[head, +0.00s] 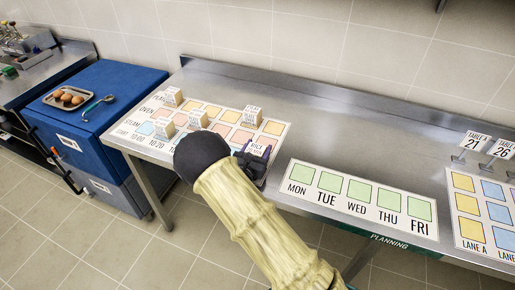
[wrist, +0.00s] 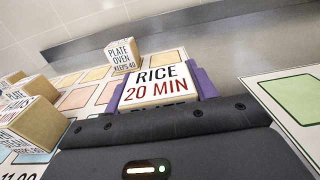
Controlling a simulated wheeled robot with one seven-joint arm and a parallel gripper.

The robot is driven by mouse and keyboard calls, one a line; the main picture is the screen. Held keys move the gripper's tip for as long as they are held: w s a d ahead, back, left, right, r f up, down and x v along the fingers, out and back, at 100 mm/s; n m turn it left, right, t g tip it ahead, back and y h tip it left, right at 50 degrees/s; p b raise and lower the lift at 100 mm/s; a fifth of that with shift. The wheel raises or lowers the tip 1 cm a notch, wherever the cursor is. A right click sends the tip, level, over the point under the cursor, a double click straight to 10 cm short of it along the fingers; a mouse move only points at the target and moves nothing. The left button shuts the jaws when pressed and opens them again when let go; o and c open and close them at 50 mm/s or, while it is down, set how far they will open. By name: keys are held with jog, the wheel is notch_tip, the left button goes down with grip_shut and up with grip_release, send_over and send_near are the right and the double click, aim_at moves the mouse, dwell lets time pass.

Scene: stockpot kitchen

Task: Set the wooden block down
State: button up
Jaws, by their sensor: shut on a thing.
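The wooden block in my gripper (head: 254,162) has a white label reading "RICE 20 MIN" and shows at the gripper's end in the head view (head: 257,150). In the wrist view, the block's labelled top (wrist: 157,87) sits between the two purple fingers, which are shut on it. The schedule board (head: 219,122) with coloured squares lies around and behind it, and the block is near the board's right front part. The block's underside is hidden, so I cannot tell whether it touches the board or counter.
A green-square weekday board (head: 361,196) lies to the right. Bare steel counter (head: 330,130) is free behind.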

jog(key=shift+f, duration=0.15)
jog(key=o, duration=1.1)
jog(key=shift+c, duration=0.2)
